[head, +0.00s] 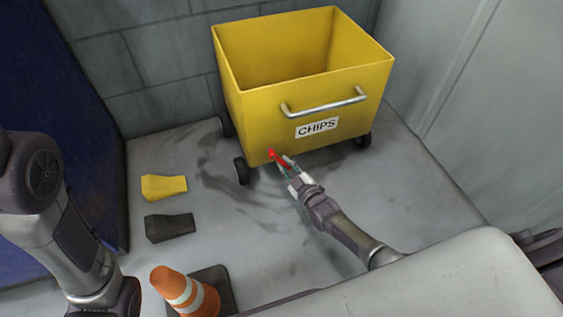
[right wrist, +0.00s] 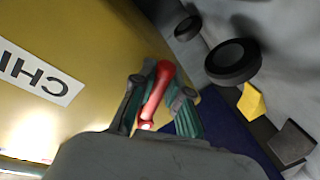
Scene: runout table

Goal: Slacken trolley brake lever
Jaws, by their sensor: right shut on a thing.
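The trolley (head: 300,100) is a yellow open bin on black wheels, with a silver handle and a label reading CHIPS. Its red brake lever (head: 277,156) sits low on the front face, near the left front wheel. My right gripper (head: 287,164) is at the lever with its fingers closed around it. In the right wrist view the red lever (right wrist: 158,88) stands between the two fingers of the gripper (right wrist: 160,105), in front of the yellow panel (right wrist: 90,60). My left arm shows at the left of the head view, but its gripper is out of view.
A yellow wedge (head: 164,187) and a dark wedge (head: 169,227) lie on the floor left of the trolley. Walls close in behind and at the right. Floor between the wedges and trolley is clear.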

